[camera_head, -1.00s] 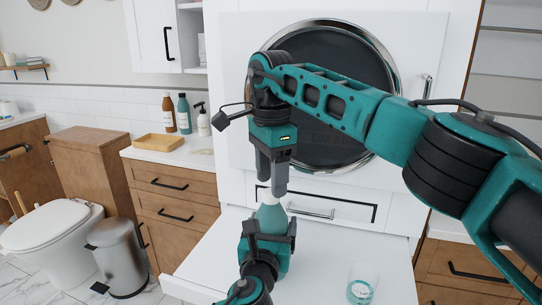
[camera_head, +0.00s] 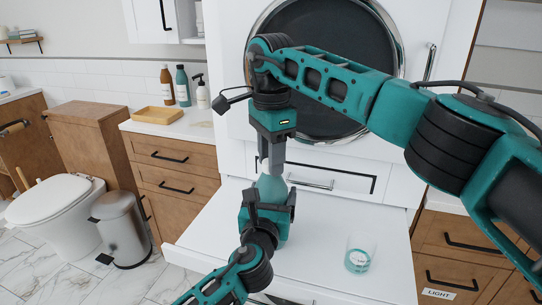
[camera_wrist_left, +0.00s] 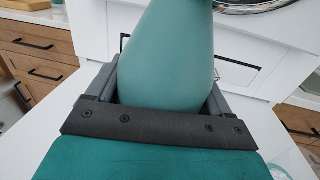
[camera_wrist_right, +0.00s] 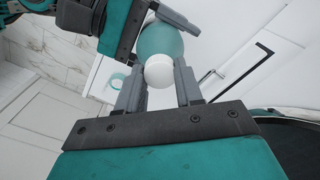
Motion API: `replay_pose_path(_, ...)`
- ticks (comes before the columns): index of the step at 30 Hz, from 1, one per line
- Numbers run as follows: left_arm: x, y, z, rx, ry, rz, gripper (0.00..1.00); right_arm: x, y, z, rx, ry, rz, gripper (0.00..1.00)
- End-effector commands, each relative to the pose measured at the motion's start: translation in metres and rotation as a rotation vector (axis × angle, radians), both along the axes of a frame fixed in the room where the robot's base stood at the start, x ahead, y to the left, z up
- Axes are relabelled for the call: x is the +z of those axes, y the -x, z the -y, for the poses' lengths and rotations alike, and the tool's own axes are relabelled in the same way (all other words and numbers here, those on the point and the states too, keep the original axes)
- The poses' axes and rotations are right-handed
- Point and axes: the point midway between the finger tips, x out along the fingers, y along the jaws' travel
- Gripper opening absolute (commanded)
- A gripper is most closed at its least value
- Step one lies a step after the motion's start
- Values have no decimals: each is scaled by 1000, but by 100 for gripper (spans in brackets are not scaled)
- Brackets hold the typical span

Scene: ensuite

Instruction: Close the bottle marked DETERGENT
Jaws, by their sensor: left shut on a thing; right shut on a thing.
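The teal bottle (camera_head: 272,187) stands upright above the white surface in front of the round appliance door. Its marking is not readable. My left gripper (camera_head: 268,212) is shut around its body; the left wrist view shows the bottle (camera_wrist_left: 168,55) between the fingers. My right gripper (camera_head: 271,168) points down over the bottle's top. In the right wrist view its fingers (camera_wrist_right: 160,85) are on both sides of a white cap (camera_wrist_right: 158,72), in line with the bottle's top. The right gripper is shut on the cap. Whether the cap is fully seated is hidden.
A clear cup with a teal mark (camera_head: 358,258) stands on the white pull-out surface (camera_head: 320,225), right of the bottle. Other bottles (camera_head: 182,85) and a yellow tray (camera_head: 158,115) sit on the back counter. A steel bin (camera_head: 122,228) and toilet (camera_head: 55,200) are left.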

Motion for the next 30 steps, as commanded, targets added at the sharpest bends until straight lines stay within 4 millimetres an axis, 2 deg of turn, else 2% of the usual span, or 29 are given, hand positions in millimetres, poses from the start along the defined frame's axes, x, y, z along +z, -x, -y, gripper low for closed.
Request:
replay_pose_path(1,-1,0,0,1,0,-2,0,0,0,0,1,0,-1,11)
replay_pose_path(5,-1,0,0,1,1,-2,0,0,0,0,1,1,-2,0)
replay_pose_path(11,-1,0,0,1,1,-2,0,0,1,0,-83,0,-2,0)
replay_pose_path(30,-1,0,0,1,1,-2,0,-1,1,-1,-1246,0,-2,0)
